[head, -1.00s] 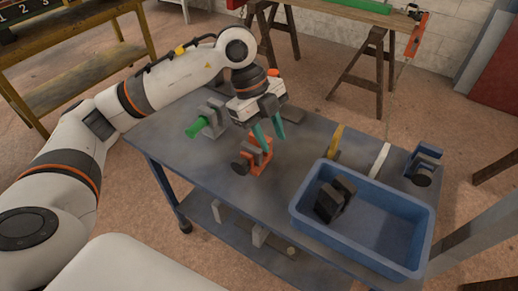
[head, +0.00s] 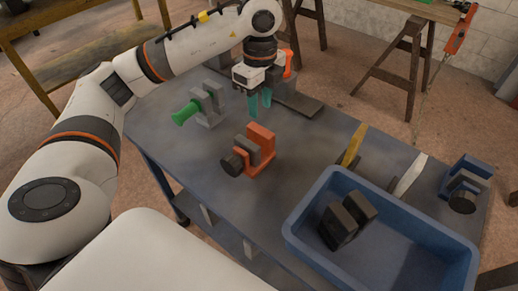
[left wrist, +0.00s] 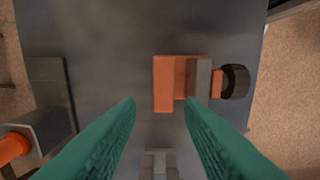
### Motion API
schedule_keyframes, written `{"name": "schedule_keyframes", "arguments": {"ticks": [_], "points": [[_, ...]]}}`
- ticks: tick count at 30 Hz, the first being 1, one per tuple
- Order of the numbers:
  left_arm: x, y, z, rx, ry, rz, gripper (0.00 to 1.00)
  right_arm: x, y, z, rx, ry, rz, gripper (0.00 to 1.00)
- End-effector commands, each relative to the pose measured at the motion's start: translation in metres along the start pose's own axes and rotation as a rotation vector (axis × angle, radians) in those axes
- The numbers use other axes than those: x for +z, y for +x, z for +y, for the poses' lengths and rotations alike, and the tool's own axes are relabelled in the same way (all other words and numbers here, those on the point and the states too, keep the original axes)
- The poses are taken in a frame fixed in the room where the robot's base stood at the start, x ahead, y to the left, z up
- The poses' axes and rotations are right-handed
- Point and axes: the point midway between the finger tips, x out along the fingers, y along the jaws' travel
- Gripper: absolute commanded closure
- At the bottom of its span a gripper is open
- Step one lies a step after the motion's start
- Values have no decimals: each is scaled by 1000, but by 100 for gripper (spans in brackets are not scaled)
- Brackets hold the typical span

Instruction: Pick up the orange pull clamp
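An orange clamp (head: 262,145) with a grey jaw and a black round knob stands on the grey bench top. It also shows in the left wrist view (left wrist: 165,82), right of centre, its knob pointing right. A second item with an orange handle (head: 288,63) and a grey body stands partly hidden behind my left gripper; its handle shows at the left wrist view's left edge (left wrist: 14,147). My left gripper (head: 260,108) is open and empty above the bench, behind the orange clamp and apart from it. Its teal fingers (left wrist: 160,106) are spread. My right gripper is not in view.
A green-handled grey clamp (head: 198,108) stands left of my left gripper. A blue bin (head: 300,235) holding dark blocks (head: 347,218) is at front right. Yellow (head: 354,145) and white (head: 410,175) handles and a blue clamp (head: 467,182) stand behind it.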

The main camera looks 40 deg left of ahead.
Motion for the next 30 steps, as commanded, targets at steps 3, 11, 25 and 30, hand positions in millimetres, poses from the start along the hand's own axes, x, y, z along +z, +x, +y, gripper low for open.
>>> {"name": "schedule_keyframes", "arguments": {"ticks": [3,11,25,30], "points": [[0,21,-1,-4,1,1,65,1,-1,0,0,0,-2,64],[0,56,0,-1,0,0,65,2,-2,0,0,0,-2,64],[6,109,-2,-2,1,-1,65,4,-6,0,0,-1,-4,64],[6,112,-1,0,1,0,65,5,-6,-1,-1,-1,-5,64]]}}
